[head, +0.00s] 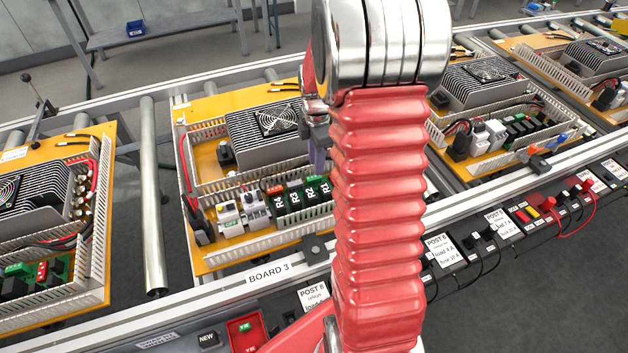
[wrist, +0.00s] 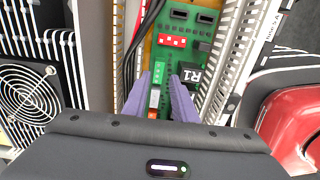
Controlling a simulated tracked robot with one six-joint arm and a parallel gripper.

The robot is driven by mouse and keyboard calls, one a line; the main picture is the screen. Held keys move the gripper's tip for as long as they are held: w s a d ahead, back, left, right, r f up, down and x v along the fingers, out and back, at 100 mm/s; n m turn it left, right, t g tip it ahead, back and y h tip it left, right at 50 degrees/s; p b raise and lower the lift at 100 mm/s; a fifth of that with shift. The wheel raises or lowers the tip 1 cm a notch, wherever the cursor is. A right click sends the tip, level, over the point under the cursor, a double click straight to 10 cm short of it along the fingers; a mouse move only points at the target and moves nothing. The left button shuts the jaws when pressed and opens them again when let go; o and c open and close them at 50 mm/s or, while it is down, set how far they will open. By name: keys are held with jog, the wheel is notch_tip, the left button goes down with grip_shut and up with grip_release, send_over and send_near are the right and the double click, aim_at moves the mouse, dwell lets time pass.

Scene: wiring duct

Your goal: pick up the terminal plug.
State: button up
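A green part with a row of small terminals, which looks like the terminal plug (wrist: 131,74), is on the green circuit board in the wrist view. It stands beside the left finger. In the head view, a green part that seems to be the same one (head: 311,179) shows above the relays. My gripper (wrist: 163,78) points down at the board, its purple fingers apart with a gap between them. An orange and white part (wrist: 153,98) shows in that gap, and the R1 relay (wrist: 188,80) is by the right finger. In the head view, my gripper (head: 318,158) is partly hidden behind my red arm.
Slotted duct walls (wrist: 232,50) flank the circuit board closely. A heatsink with a fan (head: 277,119) stands behind it. Relays (head: 295,198) and grey modules (head: 240,210) line the board's front. Dark and red cables (wrist: 145,30) run beside the board.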

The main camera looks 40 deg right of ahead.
aim_at(314, 181)
jog(key=shift+f, duration=0.45)
jog(key=shift+w+f, duration=0.1)
jog(key=shift+f, duration=2.5)
jog(key=shift+c, duration=0.6)
grip_shut()
